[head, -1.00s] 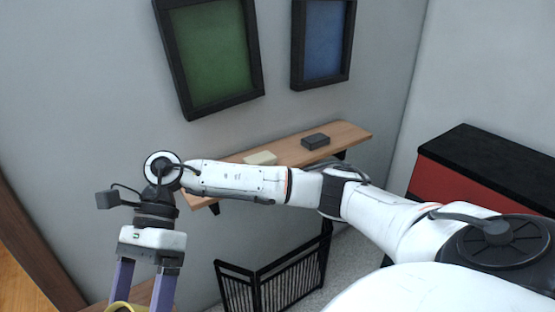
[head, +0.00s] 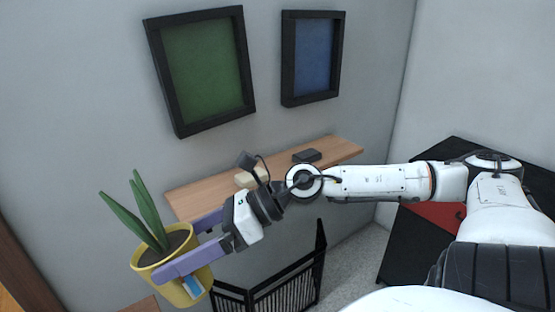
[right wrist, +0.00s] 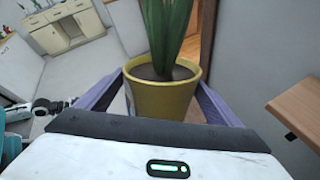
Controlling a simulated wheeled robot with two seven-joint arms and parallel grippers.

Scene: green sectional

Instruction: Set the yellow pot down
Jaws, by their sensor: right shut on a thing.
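The yellow pot (head: 208,284) holds a green plant with long upright leaves and dark soil. It hangs in the air at the lower left of the head view, in front of the wall shelf's left end. My right gripper (head: 190,246) is shut on the pot, one purple finger on each side. The right wrist view also shows the pot (right wrist: 162,100) between the two fingers, upright, with its leaves cut off by the top edge. My left gripper is not in view.
A wooden wall shelf (head: 205,192) carries a cream block (head: 247,179) and a dark box (head: 307,155); its left part looks clear. Below stands a black folding gate (head: 285,292). A black and red cabinet (head: 410,222) is at right. Two framed pictures hang above.

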